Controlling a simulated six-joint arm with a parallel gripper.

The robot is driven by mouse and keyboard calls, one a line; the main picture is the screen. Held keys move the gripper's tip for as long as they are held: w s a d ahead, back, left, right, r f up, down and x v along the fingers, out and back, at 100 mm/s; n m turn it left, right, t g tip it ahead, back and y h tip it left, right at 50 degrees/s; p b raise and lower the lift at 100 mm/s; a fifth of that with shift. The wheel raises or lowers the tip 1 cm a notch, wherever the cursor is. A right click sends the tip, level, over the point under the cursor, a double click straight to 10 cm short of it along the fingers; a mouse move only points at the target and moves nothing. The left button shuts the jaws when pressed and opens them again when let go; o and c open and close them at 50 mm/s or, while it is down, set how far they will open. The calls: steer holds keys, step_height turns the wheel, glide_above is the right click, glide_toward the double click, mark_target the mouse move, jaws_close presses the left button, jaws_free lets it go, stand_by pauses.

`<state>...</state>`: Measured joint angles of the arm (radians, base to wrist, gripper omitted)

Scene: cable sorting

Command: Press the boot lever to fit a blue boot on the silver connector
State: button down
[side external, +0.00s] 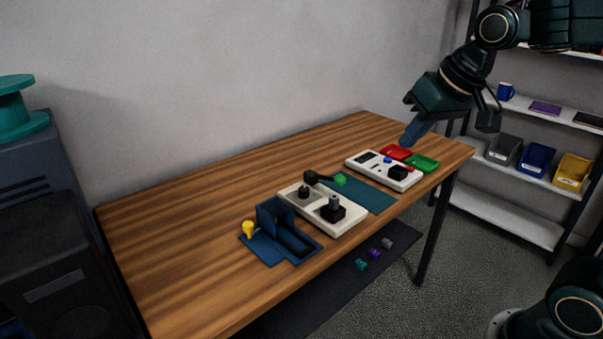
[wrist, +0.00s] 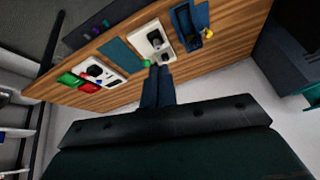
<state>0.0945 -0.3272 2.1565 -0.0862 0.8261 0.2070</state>
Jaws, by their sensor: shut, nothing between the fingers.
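A cream fixture (side external: 318,222) stands mid-table. It carries a black lever (side external: 318,178) with a green knob (side external: 340,179) and a black block with a grey upright piece (side external: 334,202), perhaps the silver connector; it is too small to be sure. No blue boot can be made out on it. The fixture also shows in the wrist view (wrist: 146,41), with the green knob (wrist: 146,63) near my fingertips in the picture. My gripper (side external: 404,142) is shut and empty, above the table's far right part, apart from the lever. It also shows in the wrist view (wrist: 158,68).
A second cream box (side external: 370,171) with a blue button, red tray (side external: 396,152) and green tray (side external: 422,163) stands below my gripper. A teal mat (side external: 370,195) lies between the boxes. A blue fixture (side external: 265,248) with a yellow knob (side external: 248,228) stands left. The table's left side is clear.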

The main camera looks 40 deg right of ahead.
steer(key=w+d+f+m, duration=0.2)
steer(key=w+d+m, duration=0.15)
steer(key=w, duration=1.25)
steer(key=m, duration=0.2)
glide_above(326, 177)
steer(key=s, duration=0.1)
step_height(326, 177, down, 8)
steer(key=shift+s+d+y, duration=0.15)
steer(key=shift+d+y, duration=0.1)
steer(key=shift+y, duration=0.15)
steer(key=shift+f, duration=0.2)
steer(key=shift+s+f, duration=0.45)
steer(key=shift+f, duration=0.9)
steer(key=shift+s+f, duration=0.45)
steer(key=shift+f, duration=0.95)
steer(key=shift+s+f, duration=0.45)
steer(key=shift+f, duration=0.9)
